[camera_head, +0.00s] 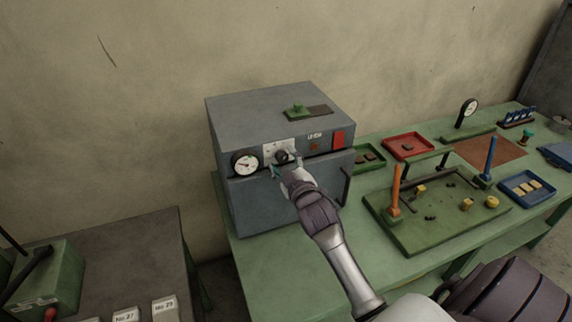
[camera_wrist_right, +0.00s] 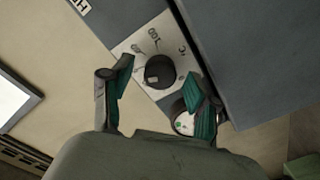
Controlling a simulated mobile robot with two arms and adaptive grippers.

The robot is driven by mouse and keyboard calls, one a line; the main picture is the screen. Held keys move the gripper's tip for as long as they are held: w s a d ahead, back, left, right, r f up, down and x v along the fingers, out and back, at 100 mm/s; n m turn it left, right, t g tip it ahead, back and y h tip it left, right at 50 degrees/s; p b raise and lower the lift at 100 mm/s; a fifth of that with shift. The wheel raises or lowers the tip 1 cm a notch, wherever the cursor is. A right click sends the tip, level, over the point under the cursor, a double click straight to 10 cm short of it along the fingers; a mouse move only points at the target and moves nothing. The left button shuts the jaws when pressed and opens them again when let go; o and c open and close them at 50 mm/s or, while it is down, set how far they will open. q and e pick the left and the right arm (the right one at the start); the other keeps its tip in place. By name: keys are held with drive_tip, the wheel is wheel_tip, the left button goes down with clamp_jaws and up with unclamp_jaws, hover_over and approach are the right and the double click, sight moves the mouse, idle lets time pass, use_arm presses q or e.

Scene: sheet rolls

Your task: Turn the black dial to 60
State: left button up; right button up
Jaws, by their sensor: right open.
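The black dial (camera_wrist_right: 159,72) sits on a white scale plate (camera_wrist_right: 150,45) with printed numbers, on the front of a grey box (camera_head: 262,105). In the head view the dial (camera_head: 282,156) is partly hidden by my right gripper (camera_head: 285,168). In the right wrist view my right gripper (camera_wrist_right: 158,100) is open, with one green-padded finger on each side of the dial and a gap on both sides. The fingers appear apart from the dial. The dial's exact setting is too small to read. My left gripper is not in view.
A round gauge (camera_head: 245,163) is left of the dial, close to one finger. The box has a red patch (camera_head: 338,139) and a dark handle (camera_head: 346,183) at right. A green fixture board (camera_head: 440,225) with upright handles stands right of my arm, near red and blue trays.

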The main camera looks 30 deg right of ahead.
drive_tip(key=v, duration=1.2)
drive_tip(key=shift+a+f, duration=0.1)
drive_tip(key=s+a+f+m+g+y, duration=0.2)
drive_tip(key=s+a+f+g, duration=0.55)
drive_tip(key=s, duration=0.35)
drive_tip(key=s+a+f+m+g+y, duration=0.1)
drive_tip(key=s+a+f+g+y, duration=0.1)
drive_tip(key=s+a+f+g, duration=0.7)
drive_tip(key=s+d+f+t+b, duration=0.1)
drive_tip(key=s+f+b, duration=0.1)
drive_tip(key=f, duration=1.2)
drive_tip(key=s+d+f+b, duration=0.1)
drive_tip(key=d+f+b, duration=0.1)
drive_tip(key=f, duration=1.2)
drive_tip(key=s+d+f+g+b, duration=0.1)
drive_tip(key=s+d+f+b, duration=0.1)
drive_tip(key=s+f, duration=1.5)
wheel_tip(320, 180, down, 2)
drive_tip(key=shift+d+f+b, duration=0.2)
drive_tip(key=shift+d+b, duration=0.15)
drive_tip(key=shift+b, duration=0.1)
